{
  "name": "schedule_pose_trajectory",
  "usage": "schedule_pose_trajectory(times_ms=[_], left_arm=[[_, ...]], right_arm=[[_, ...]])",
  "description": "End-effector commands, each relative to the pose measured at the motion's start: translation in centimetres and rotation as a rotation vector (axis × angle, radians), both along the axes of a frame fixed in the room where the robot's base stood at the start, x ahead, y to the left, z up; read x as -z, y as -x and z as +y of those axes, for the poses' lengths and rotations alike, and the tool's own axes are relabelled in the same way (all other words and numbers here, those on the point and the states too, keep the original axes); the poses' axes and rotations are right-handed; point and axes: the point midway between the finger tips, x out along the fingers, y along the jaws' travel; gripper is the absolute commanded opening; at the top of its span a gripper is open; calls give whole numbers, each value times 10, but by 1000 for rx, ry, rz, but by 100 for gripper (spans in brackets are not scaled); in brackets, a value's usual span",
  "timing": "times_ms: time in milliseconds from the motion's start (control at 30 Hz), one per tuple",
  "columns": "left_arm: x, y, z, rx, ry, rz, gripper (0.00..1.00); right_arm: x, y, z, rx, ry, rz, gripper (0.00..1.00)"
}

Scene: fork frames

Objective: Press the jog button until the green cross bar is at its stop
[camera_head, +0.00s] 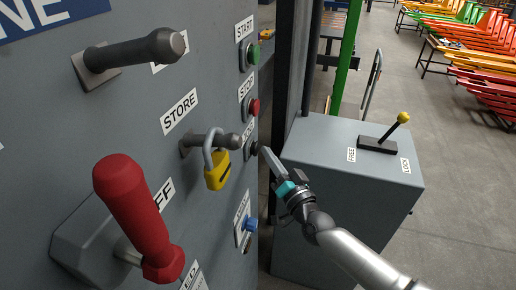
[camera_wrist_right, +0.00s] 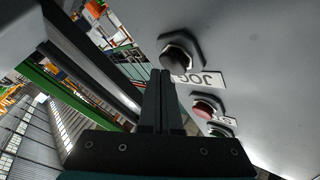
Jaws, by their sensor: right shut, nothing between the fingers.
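The dark jog button (camera_head: 253,149) sits on the grey panel below the red stop button, partly edge-on. In the right wrist view the black jog button (camera_wrist_right: 176,58) shows beside its JOG label (camera_wrist_right: 203,79). My right gripper (camera_head: 266,154) is shut and empty, its tips close to the jog button. In the right wrist view its fingertips (camera_wrist_right: 160,73) lie just beside the button; I cannot tell whether they touch. A green bar (camera_head: 346,60) stands upright behind the panel; I cannot tell whether it is the cross bar. My left gripper is out of view.
The panel carries a green start button (camera_head: 251,55), a red stop button (camera_head: 251,107), a blue button (camera_head: 250,225), a yellow padlock (camera_head: 217,172) and a red handle (camera_head: 135,215). A grey cabinet (camera_head: 330,240) with a yellow-knobbed lever (camera_head: 402,119) stands right of the panel.

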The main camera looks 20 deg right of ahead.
Motion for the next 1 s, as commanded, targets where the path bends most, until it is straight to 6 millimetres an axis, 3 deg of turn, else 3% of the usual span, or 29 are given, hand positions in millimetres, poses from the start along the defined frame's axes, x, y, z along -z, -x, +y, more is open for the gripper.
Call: schedule_pose_trajectory(times_ms=[1000], left_arm=[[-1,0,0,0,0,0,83]], right_arm=[[0,-6,8,0,1,1,0]])
